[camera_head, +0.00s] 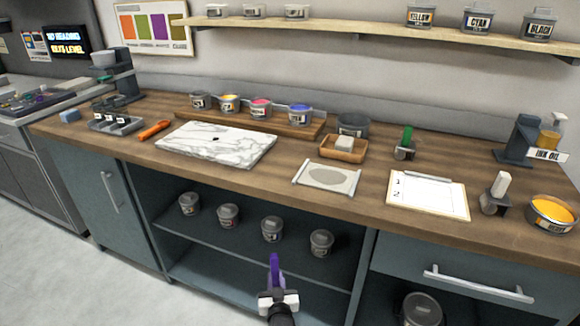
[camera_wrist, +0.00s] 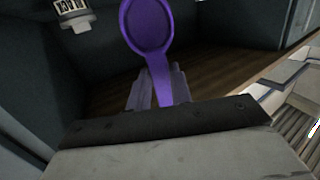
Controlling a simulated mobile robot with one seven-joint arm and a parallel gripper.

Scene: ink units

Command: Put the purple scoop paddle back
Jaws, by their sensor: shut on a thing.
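The purple scoop paddle (camera_wrist: 150,40) is in my gripper, its round scoop end pointing away from the jaws in the wrist view. In the head view the paddle (camera_head: 274,272) stands up from my gripper (camera_head: 278,295), in front of the open lower shelf of the counter. The jaws are shut on the handle; in the wrist view my gripper (camera_wrist: 155,90) hides its lower end. On the counter, a small dark stand (camera_head: 404,152) holds a green paddle (camera_head: 407,136). Another dark stand (camera_head: 493,204) holds a white-handled piece (camera_head: 502,184).
The wooden counter (camera_head: 370,205) carries a marble slab (camera_head: 220,143), an orange tool (camera_head: 154,130), a wooden tray (camera_head: 343,150), a clipboard (camera_head: 428,196) and a yellow ink tub (camera_head: 553,213). Several lidded tins stand on the lower shelf (camera_head: 250,250). A drawer (camera_head: 470,285) is at right.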

